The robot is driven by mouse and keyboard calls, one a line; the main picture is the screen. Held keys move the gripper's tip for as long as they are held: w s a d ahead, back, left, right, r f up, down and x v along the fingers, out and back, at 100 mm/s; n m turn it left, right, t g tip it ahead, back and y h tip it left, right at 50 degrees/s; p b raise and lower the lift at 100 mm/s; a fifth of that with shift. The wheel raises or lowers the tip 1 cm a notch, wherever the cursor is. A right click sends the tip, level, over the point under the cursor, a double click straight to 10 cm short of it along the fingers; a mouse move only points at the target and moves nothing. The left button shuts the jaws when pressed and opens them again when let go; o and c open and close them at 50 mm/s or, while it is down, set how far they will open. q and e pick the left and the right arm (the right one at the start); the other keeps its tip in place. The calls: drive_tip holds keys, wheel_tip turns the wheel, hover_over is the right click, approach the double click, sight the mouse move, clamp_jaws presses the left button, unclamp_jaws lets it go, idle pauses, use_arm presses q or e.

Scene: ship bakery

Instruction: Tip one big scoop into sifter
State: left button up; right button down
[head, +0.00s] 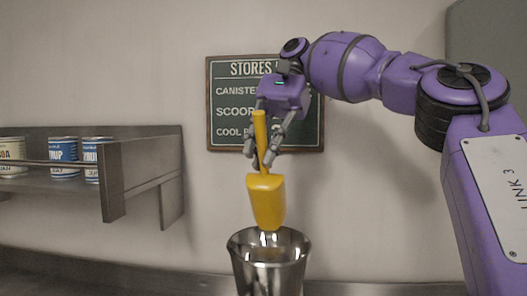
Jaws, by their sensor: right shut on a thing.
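My right gripper (266,150) is shut on the handle of a yellow scoop (266,200). The scoop hangs steeply, with its handle up and its bowl pointing down. Its lower tip is over the mouth of a shiny metal vessel (268,262), which looks like the sifter. The tip appears at about rim height; whether it touches the vessel I cannot tell. The vessel's lower part is cut off by the bottom edge of the view. No contents show in the scoop or the vessel. My left gripper is not in view.
A metal wall shelf (115,183) at the left holds several cans, including a blue and white one (63,158). A dark green sign (230,129) hangs on the wall behind my right gripper. A grey cabinet edge (490,50) is at the upper right.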

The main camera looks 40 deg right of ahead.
drive_tip(key=shift+r, duration=0.2)
drive_tip(key=t+h+p, duration=0.1)
drive_tip(key=h, duration=0.1)
drive_tip(key=r+t+h+p, duration=0.1)
drive_tip(key=shift+s+a+n+h, duration=0.1)
drive_tip(key=shift+s+n+h, duration=0.1)
drive_tip(key=shift+n+h, duration=0.15)
drive_tip(key=shift+w+t+h+p, duration=0.1)
drive_tip(key=shift+t+h+p, duration=0.3)
drive_tip(key=shift+h, duration=0.15)
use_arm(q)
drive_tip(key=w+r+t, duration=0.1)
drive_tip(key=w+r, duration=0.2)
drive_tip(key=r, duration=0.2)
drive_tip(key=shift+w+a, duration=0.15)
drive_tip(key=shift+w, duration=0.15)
use_arm(e)
drive_tip(key=shift+w, duration=0.1)
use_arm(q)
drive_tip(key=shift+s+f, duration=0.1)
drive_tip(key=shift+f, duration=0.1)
use_arm(e)
drive_tip(key=shift+f, duration=0.1)
